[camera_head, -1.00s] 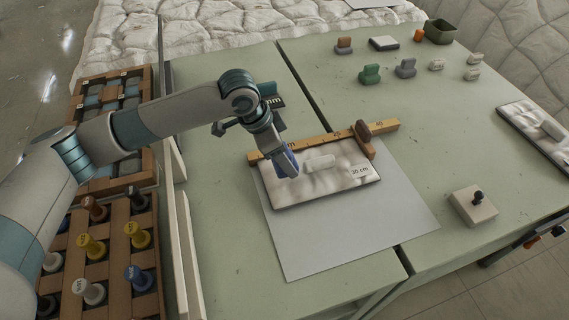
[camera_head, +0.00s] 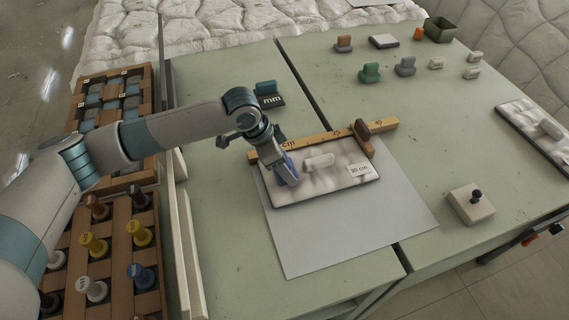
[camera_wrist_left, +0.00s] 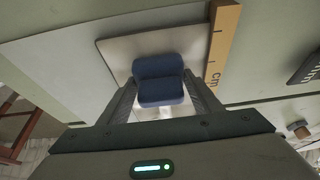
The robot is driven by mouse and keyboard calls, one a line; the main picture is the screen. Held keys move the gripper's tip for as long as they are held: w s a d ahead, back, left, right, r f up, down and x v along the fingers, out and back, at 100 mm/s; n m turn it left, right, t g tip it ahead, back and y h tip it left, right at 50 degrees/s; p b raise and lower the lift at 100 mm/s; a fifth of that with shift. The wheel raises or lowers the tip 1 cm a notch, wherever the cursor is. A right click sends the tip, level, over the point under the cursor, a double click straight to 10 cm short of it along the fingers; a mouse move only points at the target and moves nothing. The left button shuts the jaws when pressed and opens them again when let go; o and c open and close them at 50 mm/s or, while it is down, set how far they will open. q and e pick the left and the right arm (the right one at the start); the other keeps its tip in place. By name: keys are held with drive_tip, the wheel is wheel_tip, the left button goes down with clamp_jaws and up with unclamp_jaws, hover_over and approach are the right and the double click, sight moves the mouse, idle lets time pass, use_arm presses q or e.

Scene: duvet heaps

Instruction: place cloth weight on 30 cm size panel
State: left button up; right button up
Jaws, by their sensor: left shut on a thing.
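The 30 cm panel (camera_head: 335,188), white and quilted with a "30 cm" label, lies on a pale sheet on the green table. My left gripper (camera_head: 284,172) is over the panel's left end. It is shut on a dark blue cloth weight (camera_head: 290,174), which also shows between the fingers in the left wrist view (camera_wrist_left: 159,82). The weight is at or just above the panel; I cannot tell if it touches. My right gripper is not in view.
A wooden cm ruler (camera_head: 312,141) with a brown slider (camera_head: 363,138) lies along the panel's far edge. A rack of coloured pegs (camera_head: 112,250) is at the left. Green and grey weights (camera_head: 370,73) stand farther back. A beige box with a black knob (camera_head: 471,204) is at the right.

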use_arm(q)
drive_tip(key=o, duration=1.2)
drive_tip(key=shift+f, duration=0.1)
drive_tip(key=o, duration=0.4)
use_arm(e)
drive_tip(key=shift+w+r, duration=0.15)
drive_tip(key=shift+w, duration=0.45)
use_arm(q)
drive_tip(key=shift+a+r, duration=0.15)
drive_tip(key=shift+r, duration=0.35)
drive_tip(key=b+v, duration=0.2)
drive_tip(key=v, duration=0.9)
drive_tip(key=shift+s+a+r, duration=0.1)
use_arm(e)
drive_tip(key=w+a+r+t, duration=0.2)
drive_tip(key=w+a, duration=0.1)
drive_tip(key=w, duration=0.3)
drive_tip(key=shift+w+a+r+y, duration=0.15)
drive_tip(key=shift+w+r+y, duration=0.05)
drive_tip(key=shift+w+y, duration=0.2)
